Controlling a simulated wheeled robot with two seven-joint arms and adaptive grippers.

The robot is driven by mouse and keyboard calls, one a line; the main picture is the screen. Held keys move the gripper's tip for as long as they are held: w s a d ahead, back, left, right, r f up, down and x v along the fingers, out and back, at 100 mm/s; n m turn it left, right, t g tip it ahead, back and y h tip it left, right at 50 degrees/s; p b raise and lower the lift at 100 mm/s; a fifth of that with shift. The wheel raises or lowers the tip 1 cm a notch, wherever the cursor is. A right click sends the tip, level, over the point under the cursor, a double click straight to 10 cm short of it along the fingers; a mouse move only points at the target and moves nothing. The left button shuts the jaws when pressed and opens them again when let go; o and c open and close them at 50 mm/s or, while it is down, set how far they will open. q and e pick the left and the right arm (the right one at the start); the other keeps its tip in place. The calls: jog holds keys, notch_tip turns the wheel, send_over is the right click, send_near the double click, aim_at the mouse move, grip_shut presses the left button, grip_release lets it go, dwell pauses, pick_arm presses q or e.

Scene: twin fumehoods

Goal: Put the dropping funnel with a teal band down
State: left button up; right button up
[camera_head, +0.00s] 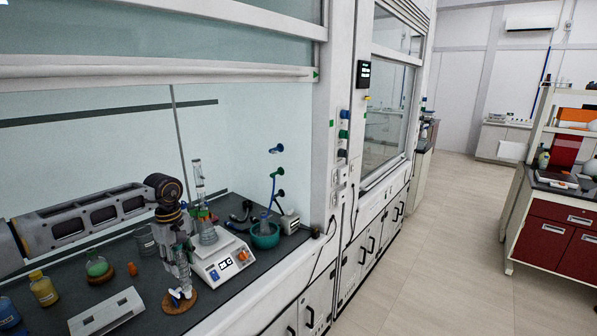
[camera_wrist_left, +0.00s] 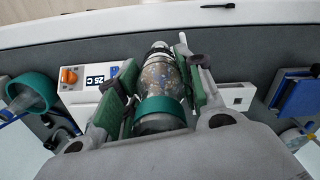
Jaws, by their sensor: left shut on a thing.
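The dropping funnel with a teal band (camera_wrist_left: 160,78) is clear glass, and its teal band faces the left wrist camera. It lies between the green-padded fingers of my left gripper (camera_wrist_left: 155,75), which is shut on it. In the head view my left gripper (camera_head: 180,262) points down, with the funnel (camera_head: 184,283) upright or nearly so. A blue and white stopcock shows at its lower end, over a round cork ring (camera_head: 172,306) on the dark worktop. I cannot tell whether the funnel touches the ring. My right gripper is out of view.
A white hotplate (camera_head: 210,273) with glassware on it stands just right of the gripper. A teal bowl (camera_head: 265,239) is beyond it. A white rack (camera_head: 107,314), a green-filled flask (camera_head: 97,265) and a yellow bottle (camera_head: 43,290) stand to the left.

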pick_arm(q)
jog(key=s+d+f+m+b, duration=0.1)
jog(key=s+d+f+m, duration=0.8)
jog(key=d+f+m, duration=0.3)
jog(key=shift+f+m+b, duration=0.3)
jog(key=shift+f, duration=0.5)
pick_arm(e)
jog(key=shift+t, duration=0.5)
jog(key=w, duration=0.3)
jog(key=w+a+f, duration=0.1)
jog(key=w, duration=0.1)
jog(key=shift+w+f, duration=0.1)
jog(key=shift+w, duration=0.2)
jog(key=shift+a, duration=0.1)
